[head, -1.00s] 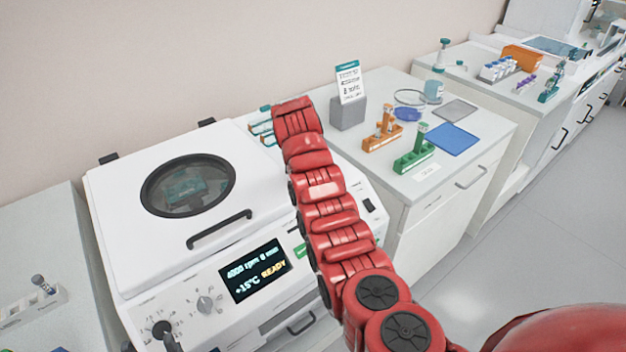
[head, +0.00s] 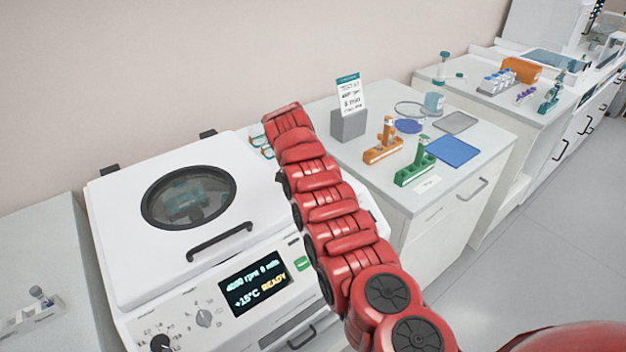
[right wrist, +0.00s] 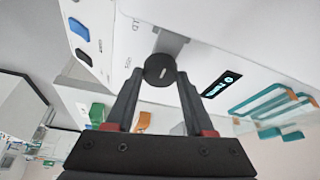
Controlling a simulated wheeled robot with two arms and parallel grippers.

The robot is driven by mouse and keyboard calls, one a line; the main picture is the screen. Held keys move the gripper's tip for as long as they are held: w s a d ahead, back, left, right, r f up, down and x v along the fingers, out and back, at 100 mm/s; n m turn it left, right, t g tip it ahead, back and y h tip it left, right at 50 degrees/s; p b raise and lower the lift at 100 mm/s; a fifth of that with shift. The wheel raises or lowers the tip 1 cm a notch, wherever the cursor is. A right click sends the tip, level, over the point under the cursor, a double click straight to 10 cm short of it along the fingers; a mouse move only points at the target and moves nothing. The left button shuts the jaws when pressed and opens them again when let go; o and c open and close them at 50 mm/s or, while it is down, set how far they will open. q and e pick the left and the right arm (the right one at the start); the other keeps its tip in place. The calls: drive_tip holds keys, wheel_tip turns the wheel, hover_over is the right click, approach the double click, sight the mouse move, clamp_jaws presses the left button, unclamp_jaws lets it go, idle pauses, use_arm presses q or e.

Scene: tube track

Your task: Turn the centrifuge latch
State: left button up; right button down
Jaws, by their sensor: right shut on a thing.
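The white centrifuge (head: 125,240) stands at the left in the head view with its lid down. Its screen (head: 254,283) reads READY. The latch, a round black knob (right wrist: 160,69) with a short pale mark, shows in the right wrist view on the white housing. My right gripper (right wrist: 160,80) is shut on this knob, one finger on each side. In the head view my red right arm crosses the centrifuge's right side and hides the gripper and the latch. My left gripper is not in view.
To the right, a bench holds a grey sign stand (head: 348,125), an orange rack (head: 383,150), a green rack (head: 415,168) and a blue mat (head: 454,151). Near the latch, the right wrist view shows a small dark display (right wrist: 222,83) and a blue switch (right wrist: 79,30).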

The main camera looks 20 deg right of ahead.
drive_tip(key=shift+s+f, duration=0.1)
idle(0.9)
drive_tip(key=shift+c, duration=1.3)
unclamp_jaws()
drive_tip(key=shift+a+r+b, duration=0.15)
drive_tip(key=shift+r+b, duration=0.2)
drive_tip(key=shift+b, duration=0.05)
drive_tip(key=shift+b+v, duration=0.8)
drive_tip(key=shift+v, duration=0.25)
drive_tip(key=p+v, duration=0.1)
drive_tip(key=v, duration=1.3)
drive_tip(key=shift+a+r, duration=0.25)
